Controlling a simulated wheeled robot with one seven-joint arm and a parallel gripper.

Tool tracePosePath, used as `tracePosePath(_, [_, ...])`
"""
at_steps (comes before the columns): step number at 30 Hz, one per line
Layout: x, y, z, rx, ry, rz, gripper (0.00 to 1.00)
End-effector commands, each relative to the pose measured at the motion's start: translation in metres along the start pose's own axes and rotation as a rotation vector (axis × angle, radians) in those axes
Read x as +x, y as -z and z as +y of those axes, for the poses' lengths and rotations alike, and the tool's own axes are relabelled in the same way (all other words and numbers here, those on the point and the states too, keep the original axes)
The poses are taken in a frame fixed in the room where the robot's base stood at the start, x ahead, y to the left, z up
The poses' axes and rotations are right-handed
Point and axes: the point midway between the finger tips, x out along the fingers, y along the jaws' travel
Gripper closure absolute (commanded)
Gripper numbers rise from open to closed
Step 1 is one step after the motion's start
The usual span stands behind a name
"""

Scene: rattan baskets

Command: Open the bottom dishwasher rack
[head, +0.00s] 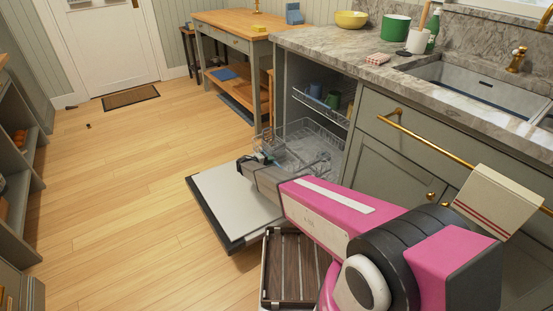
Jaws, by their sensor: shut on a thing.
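The dishwasher stands under the counter with its door (232,203) folded down flat over the floor. The bottom rack (325,137) is a grey wire basket low in the dishwasher opening, with its front part out over the hinge end of the door. My gripper (264,157) is at the front left of this rack, shut on its front edge. The fingertips are small and partly hidden by my arm. The upper rack (322,105) is inside the dishwasher, with a blue cup (315,90) and a green cup (333,99) in it.
A wooden-topped table (235,22) stands beyond the dishwasher. Cabinets with a brass rail (425,137) are on the right, under a stone counter (360,46) with a sink. A dark slatted item (289,265) is below my arm.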

Motion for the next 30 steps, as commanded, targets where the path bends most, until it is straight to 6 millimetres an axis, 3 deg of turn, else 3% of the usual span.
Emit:
tracePosePath(6, [-0.01, 0.0, -0.003, 0.0, 0.001, -0.001, 1.0])
tracePosePath(17, [-0.011, 0.0, -0.004, 0.0, 0.001, -0.002, 1.0])
tracePosePath(18, [-0.011, 0.0, -0.004, 0.0, 0.001, -0.002, 0.76])
tracePosePath(20, [-0.011, 0.0, -0.004, 0.0, 0.001, -0.001, 0.6])
tracePosePath(30, [-0.014, 0.0, -0.003, 0.0, 0.0, 0.0, 0.6])
